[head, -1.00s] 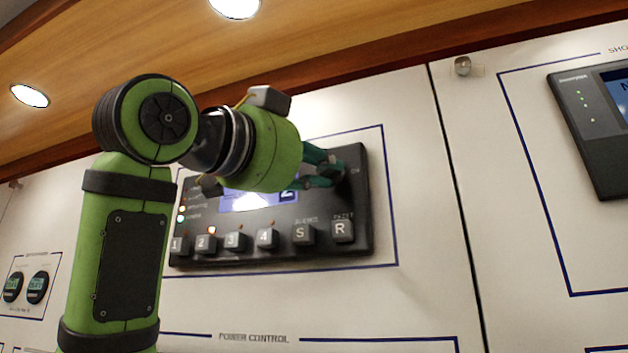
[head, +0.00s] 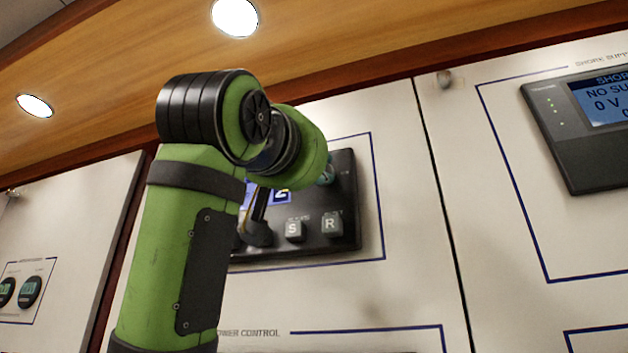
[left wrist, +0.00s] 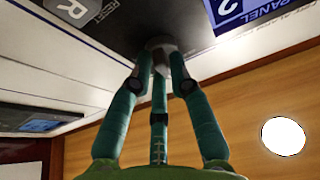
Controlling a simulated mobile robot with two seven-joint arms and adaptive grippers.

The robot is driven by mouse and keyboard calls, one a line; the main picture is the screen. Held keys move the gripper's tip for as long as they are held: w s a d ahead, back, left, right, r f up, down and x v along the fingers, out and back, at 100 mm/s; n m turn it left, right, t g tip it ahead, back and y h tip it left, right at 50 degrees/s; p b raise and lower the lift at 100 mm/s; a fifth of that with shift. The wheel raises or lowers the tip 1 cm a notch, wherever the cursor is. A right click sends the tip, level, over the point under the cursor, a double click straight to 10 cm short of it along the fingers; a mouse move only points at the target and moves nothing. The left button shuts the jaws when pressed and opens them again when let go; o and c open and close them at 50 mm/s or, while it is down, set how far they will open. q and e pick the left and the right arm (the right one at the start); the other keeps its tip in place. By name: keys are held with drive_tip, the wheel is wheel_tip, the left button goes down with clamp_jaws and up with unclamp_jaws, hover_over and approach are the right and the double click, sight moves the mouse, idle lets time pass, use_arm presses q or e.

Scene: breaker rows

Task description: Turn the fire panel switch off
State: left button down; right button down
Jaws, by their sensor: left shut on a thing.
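The dark fire panel (head: 347,195) is on the white wall, partly hidden behind my left arm. Its S button (head: 294,230) and R button (head: 332,224) show, with a strip of its blue screen (head: 281,193). My left gripper (head: 326,174) is at the panel's upper right, mostly hidden by my green wrist. In the left wrist view its teal fingers close around a small grey knob-like switch (left wrist: 160,43) on the panel face. The switch's marking cannot be read. My right gripper is not in view.
A shore supply panel (head: 565,145) with a lit screen is on the wall at the right. Round gauges (head: 29,291) are at the lower left. A wooden ceiling edge with lamps (head: 235,17) runs above. The wall between the panels is clear.

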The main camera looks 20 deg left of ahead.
use_arm(q)
drive_tip(key=shift+s+r+n+y, duration=0.3)
drive_tip(key=shift+n+y, duration=0.3)
drive_tip(key=shift+n, duration=0.4)
drive_tip(key=c, duration=1.2)
unclamp_jaws()
drive_tip(key=shift+w, duration=0.1)
drive_tip(key=shift+o, duration=0.3)
drive_tip(key=shift+w+f, duration=0.1)
drive_tip(key=shift+w, duration=0.15)
drive_tip(key=shift+f, duration=0.1)
drive_tip(key=v, duration=1.2)
